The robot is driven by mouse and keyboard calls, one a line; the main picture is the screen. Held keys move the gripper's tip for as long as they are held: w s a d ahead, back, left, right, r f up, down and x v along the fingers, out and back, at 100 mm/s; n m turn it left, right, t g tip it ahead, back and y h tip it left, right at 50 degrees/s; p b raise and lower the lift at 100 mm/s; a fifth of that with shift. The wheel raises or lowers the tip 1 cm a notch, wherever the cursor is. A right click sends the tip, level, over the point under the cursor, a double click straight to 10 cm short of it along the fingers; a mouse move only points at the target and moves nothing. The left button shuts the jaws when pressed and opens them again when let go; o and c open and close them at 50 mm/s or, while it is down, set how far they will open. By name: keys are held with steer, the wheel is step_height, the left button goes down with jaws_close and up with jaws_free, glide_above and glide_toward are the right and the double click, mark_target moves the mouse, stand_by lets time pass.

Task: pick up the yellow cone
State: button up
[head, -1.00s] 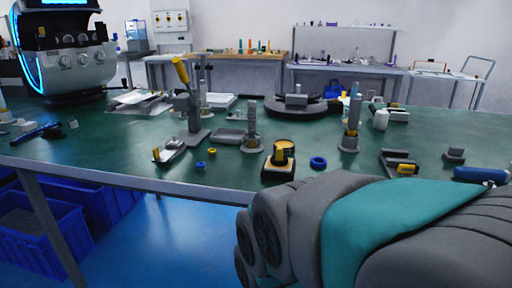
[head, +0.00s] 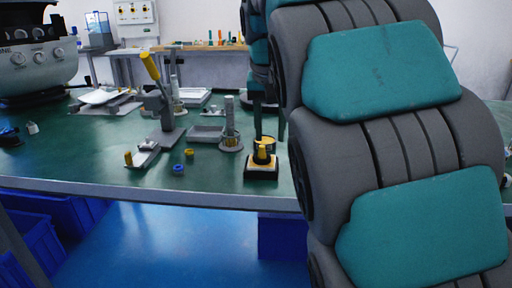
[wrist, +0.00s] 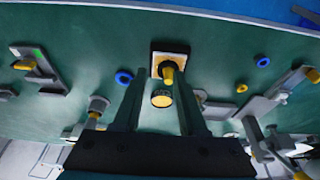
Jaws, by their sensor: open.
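The yellow cone (head: 262,152) stands upright on a dark square base near the table's front edge in the head view. In the wrist view the cone (wrist: 167,73) is seen from above, near the fingertips. A round yellow-topped container (wrist: 161,99) lies close to it and shows between the fingers. My gripper (wrist: 158,80) is open, with its two dark fingers spread and nothing held. In the head view my gripper (head: 269,135) hangs down just behind the cone, partly hidden by my arm. Contact with the cone cannot be told.
A grey post on a round base (head: 230,133) and a lever press (head: 166,125) stand left of the cone. Small rings, one yellow (head: 189,152) and one blue (head: 178,168), lie nearby.

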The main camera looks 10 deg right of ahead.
mark_target(262, 146)
steer(key=w+a+r, duration=0.1)
steer(key=w+r, duration=0.2)
steer(key=r, duration=0.1)
steer(key=shift+t, duration=0.4)
steer(key=shift+b+x, duration=2.75)
steer(key=shift+x, duration=2.35)
jaws_close()
steer(key=shift+r, duration=0.1)
step_height(262, 146, up, 7)
steer(key=p, duration=0.5)
